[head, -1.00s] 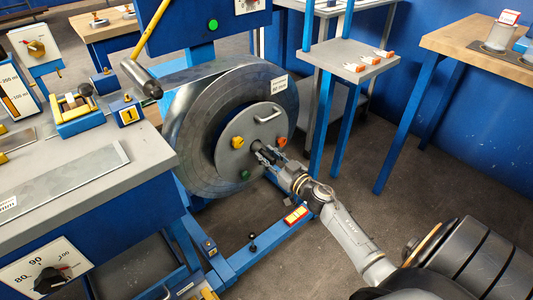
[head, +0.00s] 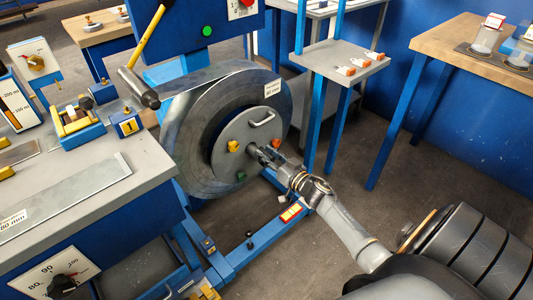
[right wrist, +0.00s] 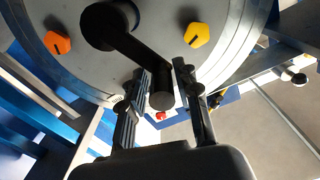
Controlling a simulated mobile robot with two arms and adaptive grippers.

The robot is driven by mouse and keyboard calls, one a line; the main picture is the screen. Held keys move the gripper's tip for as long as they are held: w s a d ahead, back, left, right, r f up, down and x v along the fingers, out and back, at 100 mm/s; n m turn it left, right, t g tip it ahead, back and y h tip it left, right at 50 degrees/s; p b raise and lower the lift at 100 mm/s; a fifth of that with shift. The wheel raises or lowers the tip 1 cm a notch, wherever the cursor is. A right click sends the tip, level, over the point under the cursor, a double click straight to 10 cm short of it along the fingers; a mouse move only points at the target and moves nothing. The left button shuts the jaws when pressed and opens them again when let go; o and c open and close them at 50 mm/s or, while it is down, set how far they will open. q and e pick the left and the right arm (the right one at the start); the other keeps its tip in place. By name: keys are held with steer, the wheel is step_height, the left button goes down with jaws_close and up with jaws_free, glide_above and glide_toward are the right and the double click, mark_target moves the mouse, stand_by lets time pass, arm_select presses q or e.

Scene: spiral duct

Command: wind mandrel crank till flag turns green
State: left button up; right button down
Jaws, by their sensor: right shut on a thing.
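The mandrel is a large grey drum (head: 185,130) with a round face plate (head: 225,165). The plate carries a bar handle (head: 261,118) and yellow, orange and green knobs. The black crank arm (right wrist: 130,55) shows in the right wrist view, ending in a dark grip (right wrist: 161,90). My right gripper (head: 263,156) is at the plate's centre; in the right wrist view its fingers (right wrist: 160,85) are closed around the crank grip. A green round spot (head: 208,31) shows on the blue post above. I cannot make out which part is the flag. My left gripper is not in view.
A grey-topped bench (head: 115,180) with gauges stands at the left. A small shelf (head: 325,58) with orange-tipped pieces and a wooden table (head: 455,45) stand behind. Blue base rails (head: 245,250) lie below the drum.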

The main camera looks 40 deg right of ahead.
steer(key=shift+a+f, duration=0.15)
steer(key=shift+a, duration=0.05)
steer(key=c, duration=1.2)
jaws_free()
steer(key=s, duration=0.8)
steer(key=s+d, duration=0.1)
steer(key=s, duration=0.3)
